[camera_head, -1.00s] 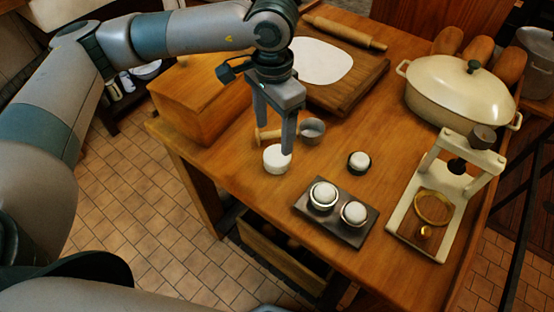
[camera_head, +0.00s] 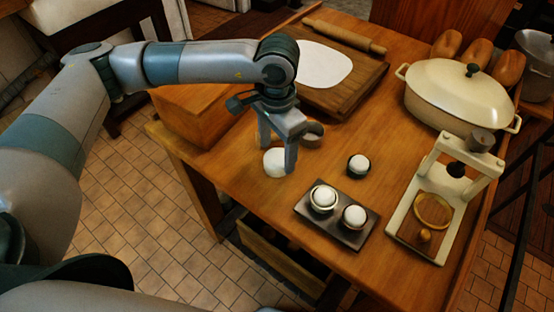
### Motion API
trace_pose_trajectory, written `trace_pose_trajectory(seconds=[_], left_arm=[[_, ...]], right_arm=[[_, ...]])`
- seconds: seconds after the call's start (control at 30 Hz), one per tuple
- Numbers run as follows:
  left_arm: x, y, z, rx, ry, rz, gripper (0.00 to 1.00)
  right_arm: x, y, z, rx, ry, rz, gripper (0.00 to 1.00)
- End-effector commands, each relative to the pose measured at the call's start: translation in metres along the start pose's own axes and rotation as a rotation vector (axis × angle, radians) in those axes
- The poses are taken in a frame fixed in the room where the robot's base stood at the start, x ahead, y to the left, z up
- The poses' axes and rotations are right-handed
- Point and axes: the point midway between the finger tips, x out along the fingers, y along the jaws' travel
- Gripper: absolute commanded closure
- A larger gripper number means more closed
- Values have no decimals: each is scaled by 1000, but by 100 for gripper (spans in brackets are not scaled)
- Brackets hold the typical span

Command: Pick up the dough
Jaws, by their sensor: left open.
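A white lump of dough (camera_head: 274,163) sits on the wooden table near its left front edge. My left gripper (camera_head: 277,159) points down over it and is open. Its fingers appear to be on either side of the dough, the right one partly in front of it. I cannot tell whether they touch it. A flat white sheet, perhaps rolled dough (camera_head: 322,63), lies on a wooden board (camera_head: 363,82) at the back. My right gripper is not in view.
Behind my left gripper is a small metal cup (camera_head: 313,132). A dark tray (camera_head: 338,229) holds two white-topped cups, with another small cup (camera_head: 358,165) behind it. A cream press (camera_head: 443,195) and lidded pot (camera_head: 462,92) stand right. A wooden box (camera_head: 197,112) is at left.

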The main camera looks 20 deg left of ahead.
Motion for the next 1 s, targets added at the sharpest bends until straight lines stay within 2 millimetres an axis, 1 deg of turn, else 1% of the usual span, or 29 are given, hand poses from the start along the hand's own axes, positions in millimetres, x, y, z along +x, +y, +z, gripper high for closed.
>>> trace_pose_trajectory(seconds=[0.03,0.07,0.2,0.4,0.67,0.77,0.8,0.83,1.0], left_arm=[[7,0,1,-1,-2,1,34],[10,0,1,-1,-1,1,34],[18,0,0,0,1,1,34],[18,0,0,0,1,0,34],[18,0,0,0,1,0,34],[18,0,0,0,1,0,56],[18,0,0,0,1,0,65],[18,0,0,0,1,0,70],[18,0,0,0,2,0,70]], right_arm=[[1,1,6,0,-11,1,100],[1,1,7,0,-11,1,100],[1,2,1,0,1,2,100],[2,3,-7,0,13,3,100],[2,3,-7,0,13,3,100],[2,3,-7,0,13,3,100],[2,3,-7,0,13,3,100],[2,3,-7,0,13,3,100],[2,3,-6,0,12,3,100]])
